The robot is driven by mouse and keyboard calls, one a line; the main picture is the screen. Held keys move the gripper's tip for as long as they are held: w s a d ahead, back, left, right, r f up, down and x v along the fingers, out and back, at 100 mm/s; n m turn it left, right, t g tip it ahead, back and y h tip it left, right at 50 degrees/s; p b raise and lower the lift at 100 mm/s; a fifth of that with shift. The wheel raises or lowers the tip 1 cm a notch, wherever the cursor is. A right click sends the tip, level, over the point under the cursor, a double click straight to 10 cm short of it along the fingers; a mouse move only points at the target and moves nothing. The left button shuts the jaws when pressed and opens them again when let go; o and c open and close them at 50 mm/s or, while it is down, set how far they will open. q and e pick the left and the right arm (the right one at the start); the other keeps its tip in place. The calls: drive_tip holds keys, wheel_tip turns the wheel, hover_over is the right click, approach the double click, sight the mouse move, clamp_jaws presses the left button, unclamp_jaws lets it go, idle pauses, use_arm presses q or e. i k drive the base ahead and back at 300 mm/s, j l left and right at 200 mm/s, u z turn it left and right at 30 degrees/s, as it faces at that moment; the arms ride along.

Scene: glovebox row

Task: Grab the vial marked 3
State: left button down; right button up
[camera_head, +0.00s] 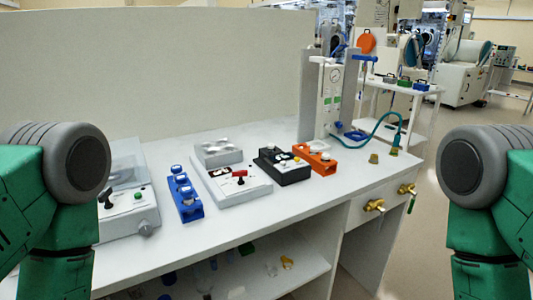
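A blue rack (190,212) stands on the white bench left of the middle, with a few small blue-and-white vials (181,179) in a row on it. An orange rack (327,168) stands further right, with small pieces on it. The markings are too small to read, so I cannot tell which vial is marked 3. My two arms show only as green and grey links at the left and right edges. Neither gripper is in view.
On the bench (250,221) are a grey device with a red lever (240,175), a black box (291,174), a grey block (217,153), and a device with a clear lid (127,214) at left. A gauge stand (331,97) is at back right. The front strip is clear.

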sight(271, 147)
drive_tip(key=i+l, duration=0.2)
drive_tip(key=l, duration=0.2)
drive_tip(key=i+l, duration=0.25)
drive_tip(key=l, duration=0.15)
drive_tip(key=i+l+u, duration=0.1)
drive_tip(key=l, duration=0.3)
drive_tip(key=i, duration=0.1)
